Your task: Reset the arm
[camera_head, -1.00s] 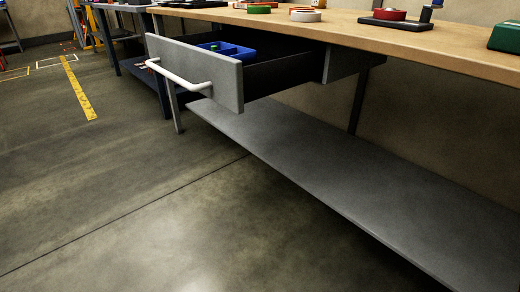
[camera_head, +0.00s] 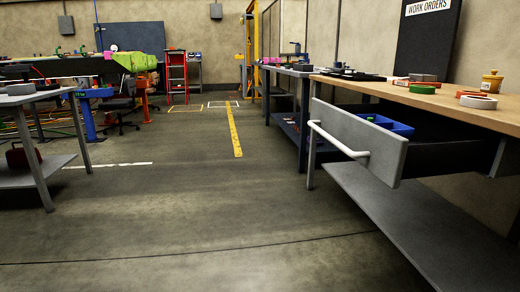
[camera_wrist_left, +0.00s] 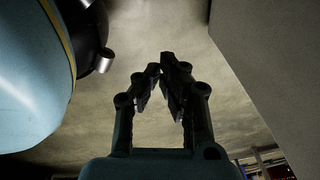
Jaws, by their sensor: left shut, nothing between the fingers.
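My left gripper (camera_wrist_left: 160,80) shows in the left wrist view with its two dark fingers closed together at the tips and nothing between them. Behind it is a plain beige surface, and no object touches the fingers. A pale blue rounded part of my own body fills the left side of that view. Neither arm shows in the head view, and my right gripper is out of view.
A workbench (camera_head: 440,100) stands at the right with its grey drawer (camera_head: 355,140) pulled out, showing a blue tray (camera_head: 387,124). A lower shelf (camera_head: 400,215) runs beneath. A grey table (camera_head: 40,98) stands at the left. The floor (camera_head: 190,220) between is clear.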

